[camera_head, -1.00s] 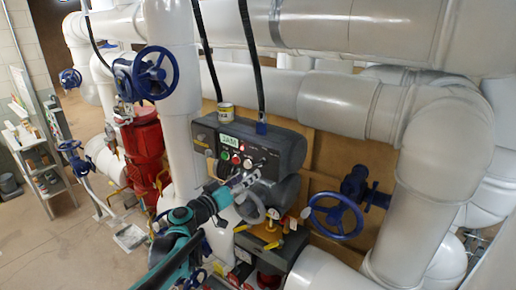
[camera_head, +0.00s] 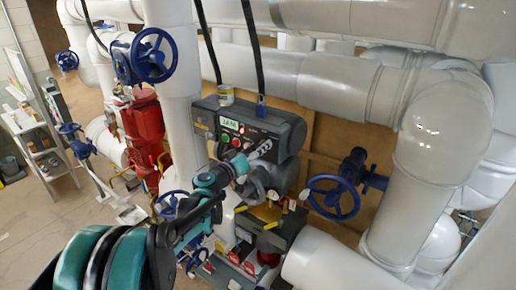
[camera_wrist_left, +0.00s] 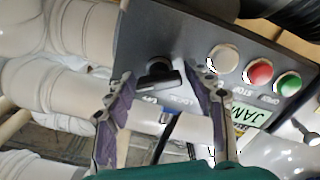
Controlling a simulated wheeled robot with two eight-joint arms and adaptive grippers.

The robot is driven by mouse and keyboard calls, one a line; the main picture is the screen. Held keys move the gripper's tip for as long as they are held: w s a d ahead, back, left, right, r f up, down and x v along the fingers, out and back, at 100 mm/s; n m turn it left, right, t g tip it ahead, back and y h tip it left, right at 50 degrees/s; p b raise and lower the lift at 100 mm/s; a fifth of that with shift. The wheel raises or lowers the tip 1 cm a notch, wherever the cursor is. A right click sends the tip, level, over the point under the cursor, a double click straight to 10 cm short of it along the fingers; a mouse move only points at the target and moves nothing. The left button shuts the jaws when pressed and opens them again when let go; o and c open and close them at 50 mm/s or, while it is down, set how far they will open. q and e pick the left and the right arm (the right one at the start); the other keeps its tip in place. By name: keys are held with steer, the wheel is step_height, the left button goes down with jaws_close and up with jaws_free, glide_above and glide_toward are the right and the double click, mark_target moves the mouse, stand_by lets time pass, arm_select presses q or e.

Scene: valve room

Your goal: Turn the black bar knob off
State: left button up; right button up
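The dark control box (camera_head: 291,137) with a lit display and coloured buttons is in the middle of the head view. The black bar knob (camera_wrist_left: 160,76) shows on the panel in the left wrist view, beside the row of buttons. My left gripper (camera_wrist_left: 165,92) is open and empty, its two fingers apart on either side of the knob in that view. In the head view my left gripper (camera_head: 262,151) is in front of the panel's right part and hides the knob there. Contact with the knob cannot be told. My right gripper is not in view.
White (camera_wrist_left: 222,56), red (camera_wrist_left: 259,74) and green (camera_wrist_left: 288,84) buttons are close to the right finger. A blue handwheel (camera_head: 334,198) is right of the box. Yellow-handled valves (camera_head: 268,213) are below it. A can (camera_head: 226,95) stands on top.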

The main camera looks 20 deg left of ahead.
arm_select(q)
steer(key=c, duration=0.7)
steer(key=shift+n, duration=0.3)
steer(key=shift+f+n+b, duration=0.1)
steer(key=shift+n+b, duration=0.65)
steer(key=shift+n, duration=0.15)
steer(key=n+b, duration=0.1)
steer(key=n, duration=0.2)
steer(key=shift+b, duration=0.4)
steer(key=n+b, duration=0.2)
steer(key=n, duration=0.4)
steer(key=shift+a, duration=0.1)
steer(key=shift+n, duration=0.3)
